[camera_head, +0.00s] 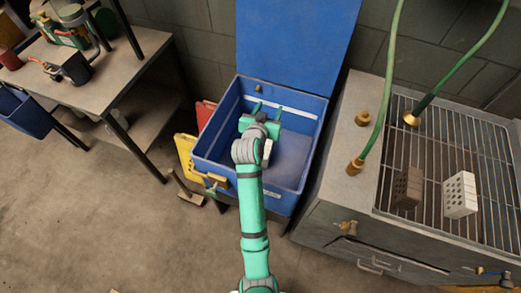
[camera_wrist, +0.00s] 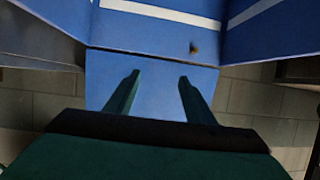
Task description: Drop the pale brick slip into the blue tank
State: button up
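The blue tank (camera_head: 206,152) stands open in the middle of the head view, its blue lid (camera_head: 296,40) raised behind it. It also fills the upper part of the wrist view (camera_wrist: 150,28). My gripper (camera_head: 268,107) is over the tank, pointing toward its back wall. Its two fingers are apart with nothing between them in the wrist view (camera_wrist: 158,77). A small pale piece (camera_head: 267,151) shows beside my wrist; I cannot tell whether it is the brick slip or part of my arm. My arm hides part of the tank floor.
A pale hollow brick (camera_head: 460,195) and a brown hollow brick (camera_head: 407,187) stand on the wire grid (camera_head: 440,150) at right. Green hoses hang there. A workbench (camera_head: 95,75) stands at left.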

jog(key=v, duration=1)
jog(key=shift+s+a+r, duration=0.15)
jog(key=shift+s, duration=0.15)
jog(key=shift+w, duration=0.1)
